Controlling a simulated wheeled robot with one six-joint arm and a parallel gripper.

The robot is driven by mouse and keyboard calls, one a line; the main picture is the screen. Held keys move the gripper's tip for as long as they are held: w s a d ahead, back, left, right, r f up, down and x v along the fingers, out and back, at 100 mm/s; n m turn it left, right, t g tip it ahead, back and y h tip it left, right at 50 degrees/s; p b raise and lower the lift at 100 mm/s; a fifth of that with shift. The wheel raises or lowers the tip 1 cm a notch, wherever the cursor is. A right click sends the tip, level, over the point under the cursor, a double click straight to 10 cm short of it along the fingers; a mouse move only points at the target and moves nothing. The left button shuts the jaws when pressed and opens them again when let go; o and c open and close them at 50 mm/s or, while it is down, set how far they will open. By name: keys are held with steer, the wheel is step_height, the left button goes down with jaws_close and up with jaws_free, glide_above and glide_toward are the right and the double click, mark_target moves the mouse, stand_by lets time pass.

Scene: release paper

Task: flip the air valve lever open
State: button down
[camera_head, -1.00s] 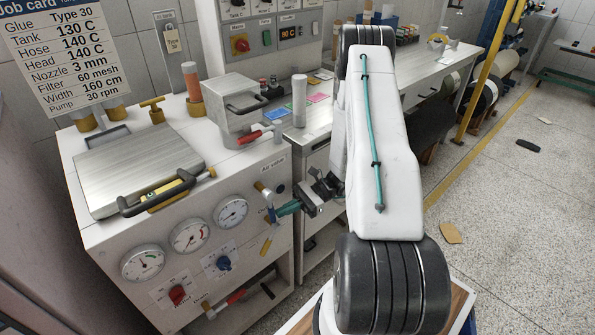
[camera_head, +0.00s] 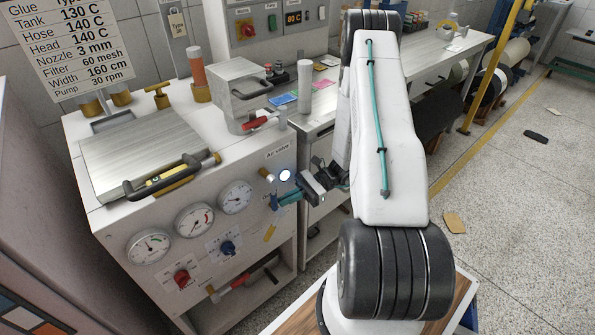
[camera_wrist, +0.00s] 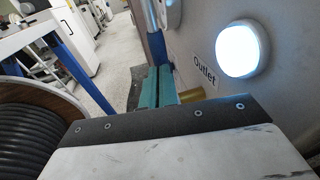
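The air valve (camera_head: 267,174) is a small brass fitting on the front of the white machine, under the "Air valve" label. A small blue part, apparently its lever (camera_head: 274,201), points downward below it. My gripper (camera_head: 287,198) has teal fingers that reach to this blue part from the right. In the wrist view the teal fingers (camera_wrist: 158,88) lie side by side and look shut. A brass piece (camera_wrist: 190,96) shows close beside them. Whether the fingers touch the lever is hidden. A round lamp (camera_head: 285,175) beside the valve glows white, also large in the wrist view (camera_wrist: 242,50).
Pressure gauges (camera_head: 236,197) and a blue knob (camera_head: 228,248) sit left of the valve. A red-handled valve (camera_head: 258,122) is above on the machine top. Open floor (camera_head: 500,215) lies to the right.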

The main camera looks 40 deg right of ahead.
steer(key=f+v, duration=0.1)
steer(key=v, duration=1.3)
steer(key=shift+f, duration=0.15)
steer(key=shift+w, duration=0.1)
